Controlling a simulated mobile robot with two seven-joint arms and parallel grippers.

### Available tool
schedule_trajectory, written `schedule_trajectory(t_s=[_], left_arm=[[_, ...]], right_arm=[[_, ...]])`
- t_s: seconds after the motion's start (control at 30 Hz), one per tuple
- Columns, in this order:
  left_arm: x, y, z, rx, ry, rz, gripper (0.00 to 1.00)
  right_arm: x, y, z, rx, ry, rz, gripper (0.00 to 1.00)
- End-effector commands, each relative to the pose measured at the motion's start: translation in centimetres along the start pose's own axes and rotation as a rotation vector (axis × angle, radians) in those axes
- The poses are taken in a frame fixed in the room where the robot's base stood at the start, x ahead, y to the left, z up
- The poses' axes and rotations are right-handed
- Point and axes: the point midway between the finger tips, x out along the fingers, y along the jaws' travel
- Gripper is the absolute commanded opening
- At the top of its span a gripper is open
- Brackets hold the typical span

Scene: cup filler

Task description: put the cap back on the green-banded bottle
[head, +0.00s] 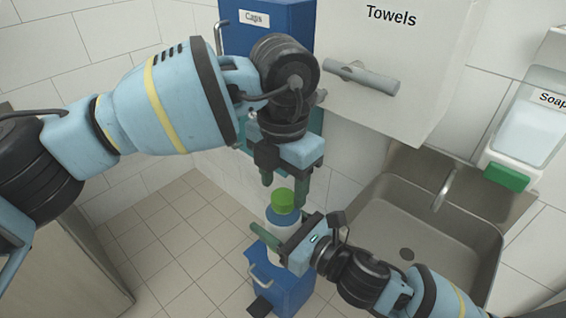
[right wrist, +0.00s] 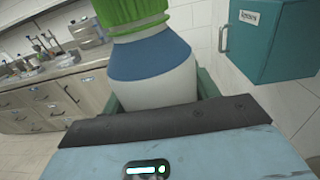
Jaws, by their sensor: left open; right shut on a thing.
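A white bottle (head: 271,240) with a blue band around its shoulder is held upright; I see no green band on it. A ribbed green cap (head: 283,201) sits on its top. My right gripper (head: 262,244) is shut on the bottle's body, from the right. In the right wrist view the bottle (right wrist: 155,75) stands between the fingers, with the cap (right wrist: 130,12) cut off by the top edge. My left gripper (head: 284,184) points down, open, just above the cap, with a finger to either side. I cannot tell whether it touches the cap.
A blue bin (head: 290,287) with a pedal stands below the bottle. A steel sink (head: 420,235) is at right, under a towel dispenser (head: 385,40) and a soap dispenser (head: 530,125). A blue caps box (head: 235,35) is behind my left arm. The tiled floor at left is clear.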

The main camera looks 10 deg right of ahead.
Motion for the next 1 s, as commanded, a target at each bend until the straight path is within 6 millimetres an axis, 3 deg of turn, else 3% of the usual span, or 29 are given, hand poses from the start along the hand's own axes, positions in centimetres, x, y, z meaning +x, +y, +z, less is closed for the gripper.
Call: schedule_trajectory(t_s=[0.2, 0.53, 0.9, 1.0], left_arm=[[1.7, 0.0, 0.0, -0.001, 0.000, -0.001, 0.56], [2.0, 0.0, 0.0, -0.001, 0.000, 0.000, 0.56], [1.9, 0.0, 0.0, -0.001, 0.000, 0.000, 0.09], [1.9, 0.0, 0.0, 0.008, 0.000, 0.001, 0.09]], right_arm=[[0.0, 0.0, 0.0, 0.000, -0.001, 0.000, 0.00], [0.0, 0.0, 0.0, 0.000, -0.001, 0.000, 0.00], [0.0, 0.0, 0.0, 0.000, -0.001, 0.000, 0.00], [0.0, 0.0, 0.0, 0.000, -0.001, 0.000, 0.00]])
